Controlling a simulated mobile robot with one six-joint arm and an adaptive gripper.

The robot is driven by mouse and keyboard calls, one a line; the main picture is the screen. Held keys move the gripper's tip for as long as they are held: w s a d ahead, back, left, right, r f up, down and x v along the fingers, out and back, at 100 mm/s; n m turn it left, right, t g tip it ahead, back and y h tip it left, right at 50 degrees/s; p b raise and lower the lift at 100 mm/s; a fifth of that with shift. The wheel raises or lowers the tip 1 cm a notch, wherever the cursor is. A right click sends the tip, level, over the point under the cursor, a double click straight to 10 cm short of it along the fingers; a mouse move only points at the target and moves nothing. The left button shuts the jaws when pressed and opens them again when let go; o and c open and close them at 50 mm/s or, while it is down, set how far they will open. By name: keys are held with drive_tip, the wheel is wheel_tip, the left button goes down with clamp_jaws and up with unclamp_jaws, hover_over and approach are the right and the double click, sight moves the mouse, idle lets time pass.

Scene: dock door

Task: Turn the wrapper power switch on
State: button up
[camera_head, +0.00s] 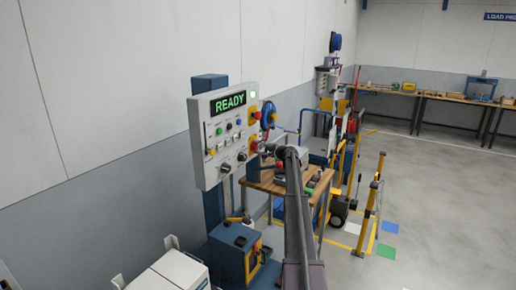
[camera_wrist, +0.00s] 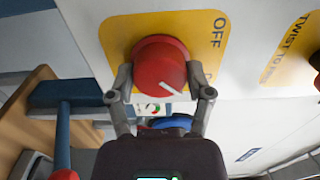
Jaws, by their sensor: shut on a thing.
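The wrapper power switch is a round red knob (camera_wrist: 160,65) with a white pointer line, on a yellow plate (camera_wrist: 115,35) in the wrist view. The plate reads OFF at its right side. A second word lower down is mostly hidden by my finger. The white line points to the lower right of the picture. My gripper (camera_wrist: 160,84) is shut on the knob, one finger at each side. In the head view the control panel (camera_head: 199,139) shows a green READY display (camera_head: 230,103). My gripper (camera_head: 266,149) is at the panel's right side face, where the knob is mostly hidden.
Another yellow plate (camera_wrist: 285,45) with TWIST TO lettering sits to the right in the wrist view. A wooden workbench (camera_head: 262,184) stands behind my arm. A blue cabinet (camera_head: 236,262) stands below the panel. Yellow posts (camera_head: 369,208) and open floor lie to the right.

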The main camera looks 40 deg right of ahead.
drive_tip(key=shift+w+d, duration=0.1)
drive_tip(key=shift+w, duration=0.05)
drive_tip(key=o, duration=1.1)
drive_tip(key=shift+o, duration=0.2)
drive_tip(key=shift+s+d, duration=0.15)
drive_tip(key=shift+s, duration=0.6)
drive_tip(key=v, duration=1)
drive_tip(key=shift+s+d, duration=0.15)
drive_tip(key=shift+s, duration=0.15)
drive_tip(key=shift+s, duration=0.1)
